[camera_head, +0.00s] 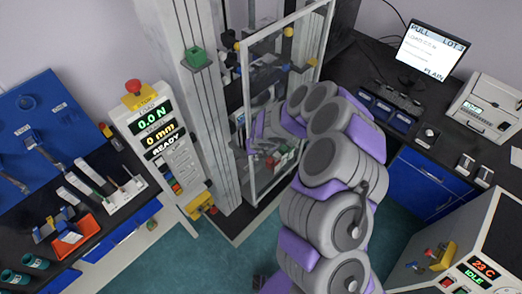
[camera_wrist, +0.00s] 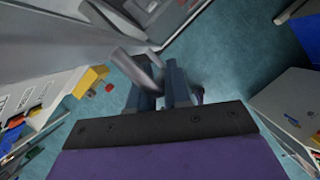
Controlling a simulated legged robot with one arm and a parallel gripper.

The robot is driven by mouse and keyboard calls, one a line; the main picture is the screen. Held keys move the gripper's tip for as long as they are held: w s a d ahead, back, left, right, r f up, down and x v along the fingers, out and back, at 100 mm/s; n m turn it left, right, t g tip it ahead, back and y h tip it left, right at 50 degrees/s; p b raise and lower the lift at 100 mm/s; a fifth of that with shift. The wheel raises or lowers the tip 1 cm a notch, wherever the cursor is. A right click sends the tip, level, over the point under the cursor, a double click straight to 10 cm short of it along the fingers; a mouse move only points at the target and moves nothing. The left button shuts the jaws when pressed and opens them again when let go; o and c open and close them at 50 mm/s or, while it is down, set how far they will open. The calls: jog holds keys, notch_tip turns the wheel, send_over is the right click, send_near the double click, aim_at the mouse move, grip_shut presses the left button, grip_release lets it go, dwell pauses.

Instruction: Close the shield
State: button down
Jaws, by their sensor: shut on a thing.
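The shield (camera_head: 245,85) is a clear panel in a pale metal frame on the tall test machine. In the head view it stands at an angle out from the machine's columns, so it looks open. My arm covers its lower right part. In the wrist view my gripper (camera_wrist: 160,78) is shut on a grey bar (camera_wrist: 136,68), which looks like the shield's handle. The bar lies between the two blue-grey fingers. In the head view the fingertips are too hidden to make out.
A control panel (camera_head: 158,140) reading 0.0 N and READY stands left of the machine. A left bench (camera_head: 100,215) holds tools and an orange tray. At right are a monitor (camera_head: 432,50), a printer-like device (camera_head: 487,108) and a heated unit (camera_head: 480,270). Green floor is clear between.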

jog(key=c, duration=1.5)
grip_release()
jog(key=shift+w+a+r, duration=0.2)
jog(key=shift+w+r, duration=0.15)
jog(key=shift+r, duration=0.1)
jog(key=o, duration=0.3)
jog(key=shift+f, duration=0.15)
jog(key=shift+o, duration=0.2)
jog(key=shift+f, duration=0.15)
jog(key=shift+f, duration=0.1)
jog(key=shift+s, duration=0.1)
jog(key=shift+s+a+r, duration=0.1)
jog(key=shift+s+r, duration=0.05)
jog(key=shift+r, duration=0.45)
jog(key=v, duration=1.6)
jog(key=shift+d+b, duration=0.2)
jog(key=shift+b, duration=0.25)
jog(key=shift+s+f, duration=0.15)
